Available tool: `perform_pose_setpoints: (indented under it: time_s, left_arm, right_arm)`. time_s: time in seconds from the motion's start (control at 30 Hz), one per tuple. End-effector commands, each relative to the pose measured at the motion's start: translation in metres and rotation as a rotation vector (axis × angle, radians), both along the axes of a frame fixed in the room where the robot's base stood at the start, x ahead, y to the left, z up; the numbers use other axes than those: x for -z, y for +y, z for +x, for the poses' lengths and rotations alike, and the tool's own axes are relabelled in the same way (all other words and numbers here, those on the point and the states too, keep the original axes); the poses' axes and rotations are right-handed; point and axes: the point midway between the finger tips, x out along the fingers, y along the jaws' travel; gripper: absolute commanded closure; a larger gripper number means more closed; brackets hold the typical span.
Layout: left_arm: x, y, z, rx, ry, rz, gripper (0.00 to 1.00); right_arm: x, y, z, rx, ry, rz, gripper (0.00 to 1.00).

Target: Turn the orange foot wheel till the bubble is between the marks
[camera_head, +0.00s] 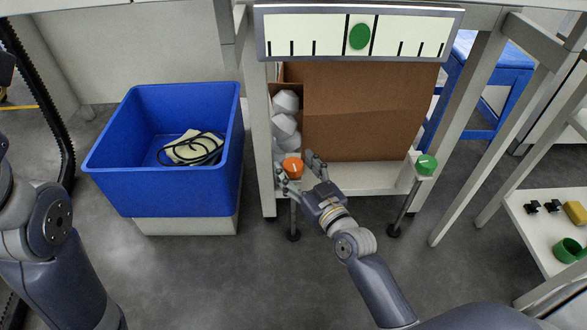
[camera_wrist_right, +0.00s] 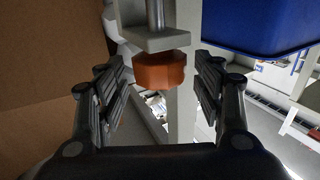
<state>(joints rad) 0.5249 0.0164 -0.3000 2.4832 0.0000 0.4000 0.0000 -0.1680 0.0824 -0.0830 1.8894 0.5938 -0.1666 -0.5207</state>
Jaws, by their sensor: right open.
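The orange foot wheel (camera_head: 293,168) sits at the lower left corner of the frame under the table. My right gripper (camera_head: 297,162) is open, with its fingers on either side of the wheel. In the right wrist view the wheel (camera_wrist_right: 160,72) is between the open fingers (camera_wrist_right: 160,85), with a gap on each side. The level gauge (camera_head: 425,15) is at the top, with black marks on white. Its green bubble (camera_head: 360,36) lies between the two long marks. Only links of my left arm show at the left edge; its gripper is out of view.
A green foot wheel (camera_head: 426,165) is at the right corner of the frame. A cardboard box (camera_head: 370,115) stands behind. A blue bin (camera_head: 150,190) with a cable and a pale object is left of the wheel. A low shelf (camera_head: 530,225) is at the right. The floor in front is clear.

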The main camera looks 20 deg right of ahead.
Motion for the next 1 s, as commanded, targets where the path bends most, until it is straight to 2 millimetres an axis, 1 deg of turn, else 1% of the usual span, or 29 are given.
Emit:
perform_pose_setpoints:
  time_s: [0.07,0.2,0.47,0.57,0.6,0.67,0.7,1.0]
  left_arm:
    - [0.0009,-0.0001,-0.0041,0.000,-0.013,0.000,1.00]
    - [-0.0009,-0.0005,-0.0064,-0.001,-0.019,0.002,1.00]
    - [-0.0020,-0.0007,-0.0068,-0.002,-0.021,0.002,1.00]
    - [-0.0019,-0.0008,-0.0067,-0.002,-0.021,0.002,1.00]
    - [-0.0019,-0.0008,-0.0067,-0.002,-0.021,0.002,1.00]
    - [-0.0019,-0.0008,-0.0067,-0.001,-0.021,0.002,1.00]
    - [-0.0019,-0.0008,-0.0066,-0.001,-0.020,0.002,1.00]
    - [-0.0027,-0.0007,-0.0069,-0.001,-0.022,0.002,1.00]
  right_arm:
    - [0.0008,0.0013,0.0077,0.001,-0.003,0.003,0.38]
    - [-0.0001,0.0025,0.0136,0.000,-0.001,0.001,0.38]
    - [-0.0007,0.0028,0.0144,0.000,0.000,0.000,0.38]
    - [-0.0006,0.0027,0.0143,0.000,0.000,0.000,0.59]
    - [-0.0006,0.0027,0.0142,0.000,0.000,0.000,0.68]
    - [-0.0006,0.0027,0.0142,0.000,0.000,0.000,0.81]
    - [-0.0006,0.0027,0.0142,0.000,0.000,0.000,0.83]
    - [-0.0013,0.0025,0.0146,-0.029,-0.003,-0.005,0.83]
